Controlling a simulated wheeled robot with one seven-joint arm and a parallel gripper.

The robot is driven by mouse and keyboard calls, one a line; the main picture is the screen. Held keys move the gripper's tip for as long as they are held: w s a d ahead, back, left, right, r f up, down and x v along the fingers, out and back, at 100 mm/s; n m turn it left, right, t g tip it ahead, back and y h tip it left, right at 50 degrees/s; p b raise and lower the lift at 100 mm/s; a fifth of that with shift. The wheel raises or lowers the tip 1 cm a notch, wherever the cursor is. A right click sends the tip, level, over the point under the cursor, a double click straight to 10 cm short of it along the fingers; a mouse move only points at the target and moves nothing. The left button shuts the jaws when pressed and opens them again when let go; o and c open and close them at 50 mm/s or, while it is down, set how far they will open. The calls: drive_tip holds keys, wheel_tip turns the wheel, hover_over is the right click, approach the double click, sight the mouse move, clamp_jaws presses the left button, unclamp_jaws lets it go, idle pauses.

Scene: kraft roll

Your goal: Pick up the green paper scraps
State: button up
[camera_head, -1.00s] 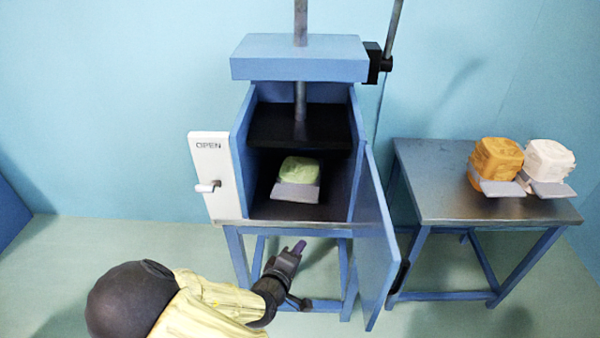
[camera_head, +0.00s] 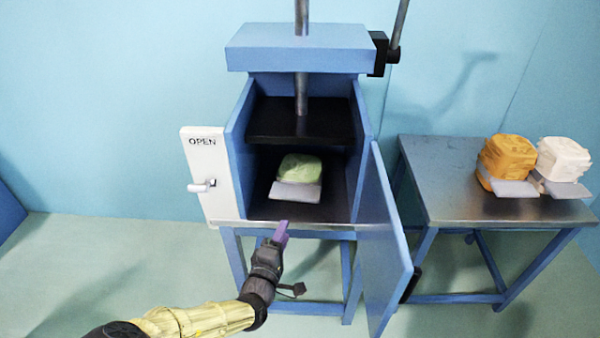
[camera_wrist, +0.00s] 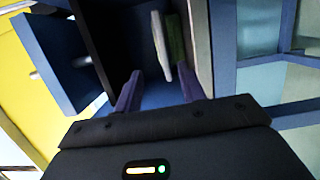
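The green paper scraps (camera_head: 301,168) form a pressed block inside the open blue press, with a light grey plate (camera_head: 296,190) at its front lower edge. In the wrist view the green block (camera_wrist: 175,38) and the grey plate (camera_wrist: 160,46) show ahead, beyond the fingertips. My gripper (camera_head: 281,231) is in front of the press, just below the chamber's front edge, apart from the block. In the wrist view its two purple fingers (camera_wrist: 158,88) stand apart with nothing between them.
The press door (camera_head: 385,245) hangs open on the right; a white OPEN panel (camera_head: 207,175) sticks out on the left. A black press plate (camera_head: 300,120) is above the block. A side table (camera_head: 455,190) holds orange (camera_head: 507,157) and white (camera_head: 563,158) blocks.

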approach(303, 201)
drive_tip(key=x, duration=0.5)
drive_tip(key=shift+a+r, duration=0.2)
drive_tip(key=shift+a, duration=0.15)
drive_tip(key=shift+w, duration=0.2)
drive_tip(key=shift+a, duration=0.1)
drive_tip(key=x, duration=0.2)
drive_tip(key=b+x, duration=0.1)
drive_tip(key=x, duration=0.2)
drive_tip(key=shift+d+f, duration=0.2)
drive_tip(key=shift+d, duration=0.25)
clamp_jaws()
